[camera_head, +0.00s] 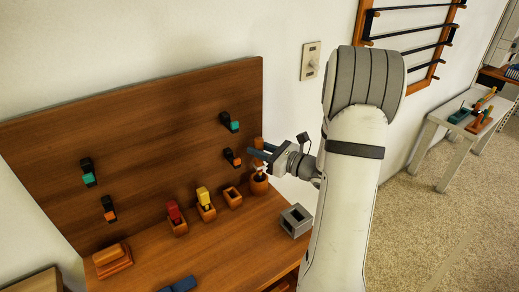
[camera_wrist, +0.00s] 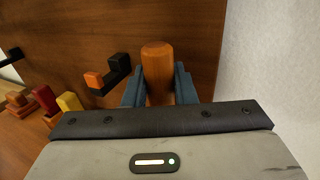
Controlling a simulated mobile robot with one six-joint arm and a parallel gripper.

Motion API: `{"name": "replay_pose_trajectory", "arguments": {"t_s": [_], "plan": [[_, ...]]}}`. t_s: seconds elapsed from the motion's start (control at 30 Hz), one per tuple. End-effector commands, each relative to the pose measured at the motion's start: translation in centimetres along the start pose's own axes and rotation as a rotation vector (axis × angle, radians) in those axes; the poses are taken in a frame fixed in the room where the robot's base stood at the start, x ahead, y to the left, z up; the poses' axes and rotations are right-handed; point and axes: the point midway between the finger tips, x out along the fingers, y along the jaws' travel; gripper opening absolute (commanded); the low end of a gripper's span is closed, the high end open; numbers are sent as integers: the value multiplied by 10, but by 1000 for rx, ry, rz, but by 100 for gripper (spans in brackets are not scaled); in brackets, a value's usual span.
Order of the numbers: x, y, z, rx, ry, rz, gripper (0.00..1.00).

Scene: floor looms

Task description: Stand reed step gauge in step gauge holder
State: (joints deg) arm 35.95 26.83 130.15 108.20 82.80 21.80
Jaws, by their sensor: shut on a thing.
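My gripper (camera_head: 263,154) is at the right end of the upright wooden board, above the bench. In the wrist view its two blue-grey fingers (camera_wrist: 159,88) are shut on an orange-brown wooden piece with a rounded top (camera_wrist: 158,62), which I take to be the reed step gauge. Its top also shows in the head view (camera_head: 258,143); its lower part is hidden. Below it stands a round wooden cup (camera_head: 259,184); I cannot tell whether they touch. An empty wooden socket block (camera_head: 233,198) and a grey open box (camera_head: 296,220) stand nearby; I cannot tell which is the holder.
Socket blocks hold a red piece (camera_head: 174,211) and a yellow piece (camera_head: 204,196). Black hooks with teal or orange ends (camera_head: 231,122) jut from the board (camera_head: 150,135); an orange-ended one (camera_wrist: 108,76) is close left of my gripper. A wooden block (camera_head: 112,260) lies at the left.

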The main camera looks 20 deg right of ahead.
Motion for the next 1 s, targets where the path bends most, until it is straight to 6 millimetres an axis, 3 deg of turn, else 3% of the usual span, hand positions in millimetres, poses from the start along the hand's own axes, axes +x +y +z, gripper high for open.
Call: {"name": "replay_pose_trajectory", "arguments": {"t_s": [1.0], "plan": [[0, 0, -29, 0, -1, 0, 0]]}}
